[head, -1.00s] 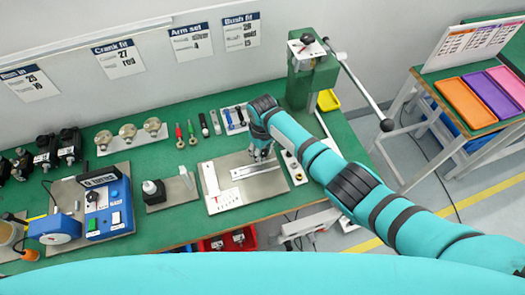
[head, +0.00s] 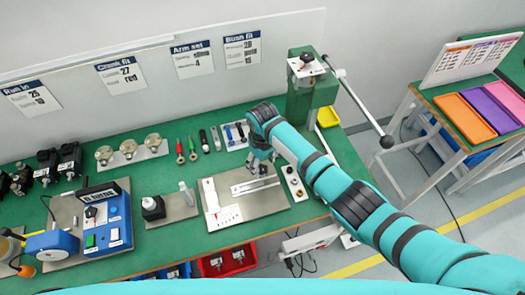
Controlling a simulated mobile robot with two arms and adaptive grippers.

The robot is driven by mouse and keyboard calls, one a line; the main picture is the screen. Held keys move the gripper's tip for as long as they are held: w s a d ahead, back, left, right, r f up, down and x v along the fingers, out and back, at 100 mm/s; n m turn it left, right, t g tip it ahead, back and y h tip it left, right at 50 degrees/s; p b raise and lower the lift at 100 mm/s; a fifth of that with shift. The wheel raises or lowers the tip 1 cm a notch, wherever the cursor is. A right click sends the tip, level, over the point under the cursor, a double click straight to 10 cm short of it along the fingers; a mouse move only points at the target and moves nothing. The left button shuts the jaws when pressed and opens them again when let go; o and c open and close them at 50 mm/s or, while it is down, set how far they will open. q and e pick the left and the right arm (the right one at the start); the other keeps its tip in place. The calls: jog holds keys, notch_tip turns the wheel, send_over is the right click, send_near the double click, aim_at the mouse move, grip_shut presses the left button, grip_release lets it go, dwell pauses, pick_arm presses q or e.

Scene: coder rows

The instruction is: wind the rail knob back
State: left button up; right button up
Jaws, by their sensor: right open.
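A slim metal rail (head: 255,186) lies on a steel base plate (head: 262,203) at the middle of the green bench. A white L-shaped scale piece (head: 221,206) with dark marks is at its left. My right gripper (head: 261,166) points down over the back edge of the plate, just behind the rail. Its fingers are open, and I see nothing between them. I cannot make out the rail knob; the gripper may hide it. I cannot tell whether the fingers touch anything. My left gripper is not in view.
A green press (head: 302,101) with a long lever (head: 358,103) stands behind at the right. A strip of small round parts (head: 294,183) lies right of the plate.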

aim_at(262, 168)
notch_tip(262, 168, up, 9)
jog(key=shift+f, duration=0.15)
dwell(0.5)
